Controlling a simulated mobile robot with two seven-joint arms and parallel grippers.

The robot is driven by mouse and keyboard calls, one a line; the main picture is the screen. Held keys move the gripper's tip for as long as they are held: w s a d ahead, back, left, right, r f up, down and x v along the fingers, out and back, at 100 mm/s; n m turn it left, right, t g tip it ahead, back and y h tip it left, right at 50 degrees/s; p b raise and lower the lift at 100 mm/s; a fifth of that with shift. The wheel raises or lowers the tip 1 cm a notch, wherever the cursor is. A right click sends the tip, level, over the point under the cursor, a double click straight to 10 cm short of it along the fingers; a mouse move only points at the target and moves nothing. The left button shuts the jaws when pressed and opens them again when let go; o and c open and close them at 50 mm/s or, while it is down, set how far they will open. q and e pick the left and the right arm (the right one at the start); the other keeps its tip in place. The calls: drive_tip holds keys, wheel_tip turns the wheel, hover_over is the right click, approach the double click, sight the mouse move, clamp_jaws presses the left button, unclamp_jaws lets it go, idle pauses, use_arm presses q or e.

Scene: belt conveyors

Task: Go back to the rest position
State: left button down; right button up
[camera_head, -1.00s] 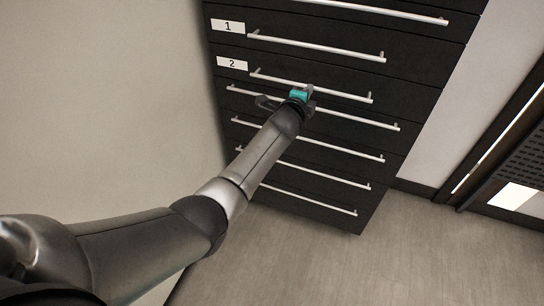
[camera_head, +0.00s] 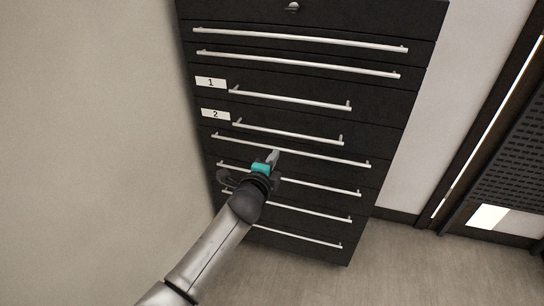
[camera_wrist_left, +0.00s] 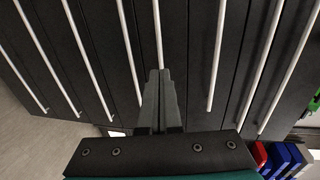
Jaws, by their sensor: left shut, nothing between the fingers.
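My left gripper (camera_head: 274,157) is shut and empty in front of the black drawer cabinet (camera_head: 390,110). In the head view its fingertips overlap the front just below the drawer labelled 2 (camera_head: 215,114); I cannot tell if they touch it. In the left wrist view the closed fingers (camera_wrist_left: 161,75) point at the cabinet front, with silver bar handles (camera_wrist_left: 218,55) on both sides and none between the fingers. All the drawers that I see look shut. My right gripper is not in view.
A pale wall (camera_head: 90,120) stands close on the left. Bare grey floor (camera_head: 400,270) lies at the lower right, with a dark perforated panel (camera_head: 515,160) beyond it. Blue bins (camera_wrist_left: 280,158) and a red bin show at the lower right of the left wrist view.

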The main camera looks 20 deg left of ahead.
use_arm(q)
drive_tip(key=s+a+f+n+g, duration=0.1)
drive_tip(key=s+f+n+g, duration=0.3)
drive_tip(key=s+f, duration=0.8)
drive_tip(key=s+a+f+n+g, duration=0.1)
drive_tip(key=s+f+n+g, duration=0.2)
drive_tip(key=s+f, duration=0.9)
drive_tip(key=s+f+n+g, duration=0.2)
drive_tip(key=s+f, duration=0.4)
drive_tip(key=s, duration=0.4)
drive_tip(key=s+a+f+n+g, duration=0.1)
drive_tip(key=s+f+n+g, duration=0.2)
drive_tip(key=s+f, duration=0.4)
drive_tip(key=s+f+n+g, duration=0.2)
drive_tip(key=s+f+n, duration=0.2)
drive_tip(key=s, duration=1)
wheel_tip(320, 180, down, 2)
drive_tip(key=shift+a+f+g+y, duration=0.2)
drive_tip(key=shift+a+g+y, duration=0.1)
drive_tip(key=shift+a+g, duration=0.1)
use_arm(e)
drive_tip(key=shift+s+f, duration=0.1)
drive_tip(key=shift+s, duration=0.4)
use_arm(q)
drive_tip(key=c, duration=1.6)
unclamp_jaws()
